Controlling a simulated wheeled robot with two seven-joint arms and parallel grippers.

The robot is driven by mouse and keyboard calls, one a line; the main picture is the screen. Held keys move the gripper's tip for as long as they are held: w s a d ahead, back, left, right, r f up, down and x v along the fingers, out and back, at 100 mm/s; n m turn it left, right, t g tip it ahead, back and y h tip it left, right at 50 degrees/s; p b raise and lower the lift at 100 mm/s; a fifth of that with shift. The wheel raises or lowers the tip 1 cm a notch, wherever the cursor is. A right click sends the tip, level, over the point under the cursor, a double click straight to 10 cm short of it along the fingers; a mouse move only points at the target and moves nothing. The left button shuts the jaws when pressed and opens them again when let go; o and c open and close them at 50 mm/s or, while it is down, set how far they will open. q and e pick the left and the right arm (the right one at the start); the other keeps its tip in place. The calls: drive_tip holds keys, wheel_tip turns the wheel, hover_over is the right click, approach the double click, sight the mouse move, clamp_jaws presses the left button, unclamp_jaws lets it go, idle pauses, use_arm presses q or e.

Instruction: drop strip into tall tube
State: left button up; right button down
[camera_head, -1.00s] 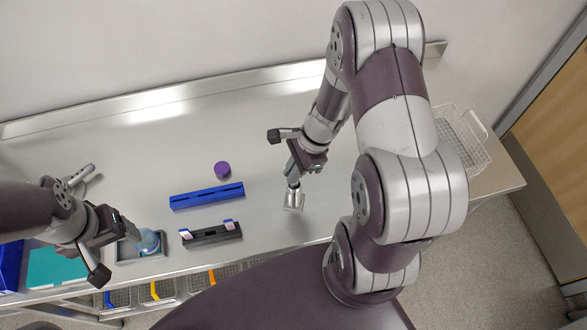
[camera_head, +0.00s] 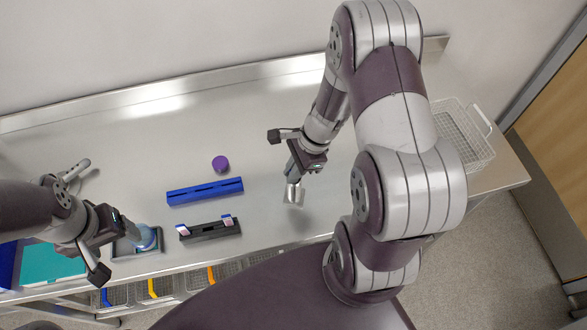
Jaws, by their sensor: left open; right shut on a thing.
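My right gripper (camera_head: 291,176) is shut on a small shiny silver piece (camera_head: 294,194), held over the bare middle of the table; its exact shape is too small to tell. My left gripper (camera_head: 122,234) is open at a translucent blue, round vessel (camera_head: 147,237) in a shallow grey tray (camera_head: 124,255). Whether the fingers touch the vessel cannot be told. A black holder (camera_head: 208,231) carries two small white-and-coloured pieces, one near each end. I cannot clearly pick out a strip or a tall tube.
A long blue slotted block (camera_head: 205,191) and a purple round cap (camera_head: 220,163) lie behind the black holder. A grey tool (camera_head: 75,170) lies at far left, with a teal box (camera_head: 50,264) at front left. A wire basket (camera_head: 462,138) stands at right. The back table is clear.

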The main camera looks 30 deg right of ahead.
idle(0.3)
drive_tip(key=c, duration=0.6)
unclamp_jaws()
drive_tip(key=shift+c, duration=0.2)
wheel_tip(320, 180, up, 7)
drive_tip(key=p, duration=0.6)
drive_tip(key=shift+p, duration=0.4)
